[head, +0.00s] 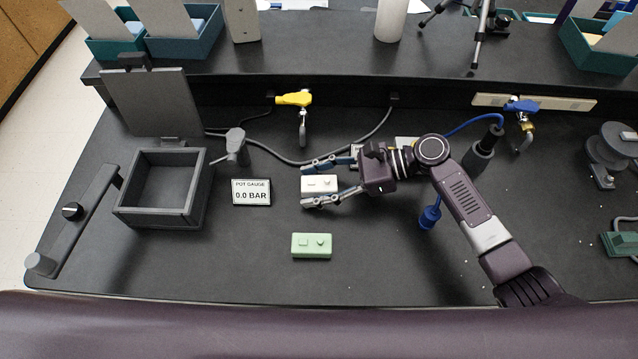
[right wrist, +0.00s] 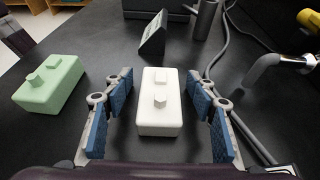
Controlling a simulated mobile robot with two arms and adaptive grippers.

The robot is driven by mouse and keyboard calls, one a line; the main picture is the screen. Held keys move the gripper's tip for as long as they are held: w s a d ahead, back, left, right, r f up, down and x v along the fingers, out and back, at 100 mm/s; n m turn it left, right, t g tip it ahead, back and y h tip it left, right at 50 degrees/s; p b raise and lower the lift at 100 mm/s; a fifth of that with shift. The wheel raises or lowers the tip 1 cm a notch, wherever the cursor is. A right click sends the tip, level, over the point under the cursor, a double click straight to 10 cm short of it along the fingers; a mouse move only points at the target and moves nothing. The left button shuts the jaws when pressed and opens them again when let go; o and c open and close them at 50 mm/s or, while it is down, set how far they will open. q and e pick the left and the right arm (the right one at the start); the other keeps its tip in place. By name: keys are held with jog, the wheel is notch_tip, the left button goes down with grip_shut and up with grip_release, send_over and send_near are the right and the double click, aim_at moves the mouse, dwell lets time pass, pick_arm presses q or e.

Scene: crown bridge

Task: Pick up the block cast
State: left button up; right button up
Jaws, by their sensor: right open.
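A white block with two small raised studs (head: 319,185) lies on the black bench, left of my right wrist. A pale green block of similar shape (head: 311,245) lies nearer the front edge. I cannot tell from looks alone which is the block cast. My right gripper (head: 313,185) is open, with one finger on each side of the white block. In the right wrist view the white block (right wrist: 161,101) stands between the blue finger pads (right wrist: 160,118), with gaps on both sides. The green block (right wrist: 50,84) is off to the left there. My left gripper is not visible.
A grey open box (head: 198,190) with a raised lid (head: 150,102) stands at the left. A gauge sign reading 0.0 BAR (head: 251,192) is just left of the white block. A yellow-handled tap (head: 294,99) and grey cable are behind. Bench around the green block is clear.

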jog(key=c, duration=1.3)
jog(key=shift+c, duration=0.3)
jog(key=shift+r, duration=0.15)
